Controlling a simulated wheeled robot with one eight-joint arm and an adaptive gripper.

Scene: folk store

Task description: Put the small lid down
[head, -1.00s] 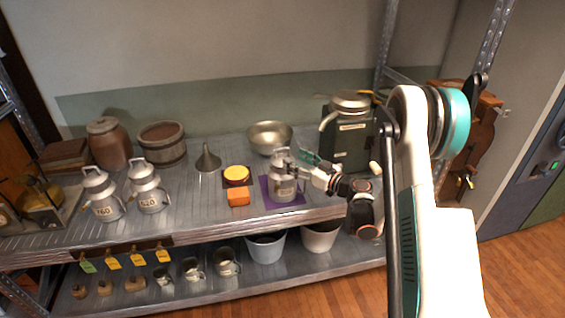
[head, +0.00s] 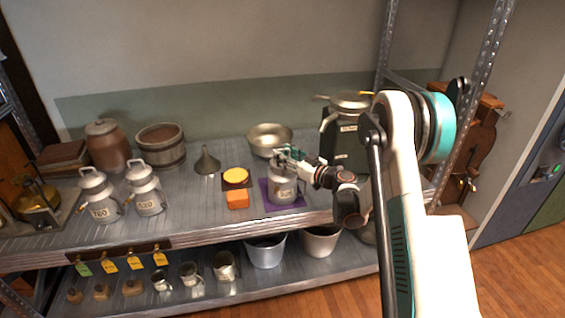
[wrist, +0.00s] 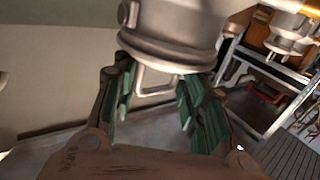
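A grey metal milk can (head: 284,190) stands upright on a purple mat (head: 269,204) on the upper shelf. A small lid appears to sit on its top, partly hidden by my gripper. My gripper (head: 291,154) is at the can's top, reaching in from the right. In the wrist view, a metal body (wrist: 172,42) with a squared loop handle (wrist: 158,92) shows between the green fingers of my gripper (wrist: 160,100). The fingers stand apart on either side of the loop, with gaps showing. Whether the lid is fully seated cannot be told.
An orange block (head: 237,199) and a yellow round piece (head: 236,175) lie left of the can. A metal bowl (head: 270,139) is behind it, a dark green machine (head: 345,140) to the right. Two numbered cans (head: 100,200) stand left. Buckets (head: 265,251) are below.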

